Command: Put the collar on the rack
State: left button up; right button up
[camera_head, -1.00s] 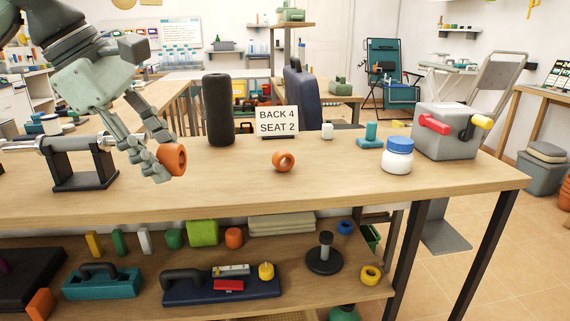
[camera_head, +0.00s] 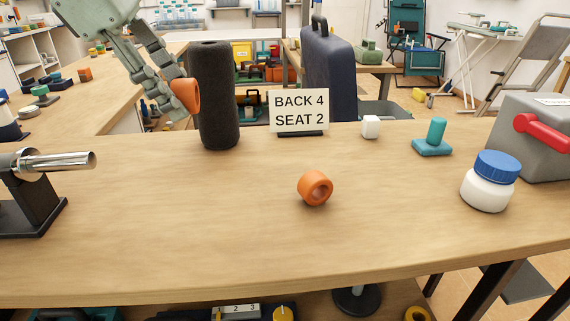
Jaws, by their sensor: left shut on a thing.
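My left gripper (camera_head: 174,94) comes down from the upper left and is shut on an orange collar (camera_head: 188,95). It holds the collar above the table's far edge, just left of a black cylinder. The likely rack is a black stand (camera_head: 32,207) with a horizontal metal bar (camera_head: 62,162) at the left edge. My right gripper is not in view.
A black cylinder (camera_head: 217,96) and a sign reading "BACK 4 SEAT 2" (camera_head: 299,111) stand at the back. The table's middle (camera_head: 180,220) is clear.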

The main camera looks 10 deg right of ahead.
pick_arm(q)
jog(key=shift+s+d+f, duration=0.65)
jog(key=shift+d+f, duration=0.95)
jog(key=shift+f, duration=0.1)
jog(key=shift+s+d+f, duration=0.65)
jog(key=shift+d+f, duration=0.95)
jog(key=shift+f, duration=0.1)
jog(key=shift+s+d+f, duration=0.65)
jog(key=shift+d+f, duration=0.95)
jog(key=shift+f, duration=0.1)
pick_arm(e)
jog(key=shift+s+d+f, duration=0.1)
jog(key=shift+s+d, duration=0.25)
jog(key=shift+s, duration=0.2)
pick_arm(q)
jog(key=shift+f, duration=0.15)
jog(key=shift+f+b, duration=0.15)
jog(key=shift+b, duration=0.15)
jog(key=shift+f, duration=0.1)
jog(key=shift+f+b, duration=0.1)
jog(key=shift+b, duration=0.2)
jog(key=shift+f, duration=0.1)
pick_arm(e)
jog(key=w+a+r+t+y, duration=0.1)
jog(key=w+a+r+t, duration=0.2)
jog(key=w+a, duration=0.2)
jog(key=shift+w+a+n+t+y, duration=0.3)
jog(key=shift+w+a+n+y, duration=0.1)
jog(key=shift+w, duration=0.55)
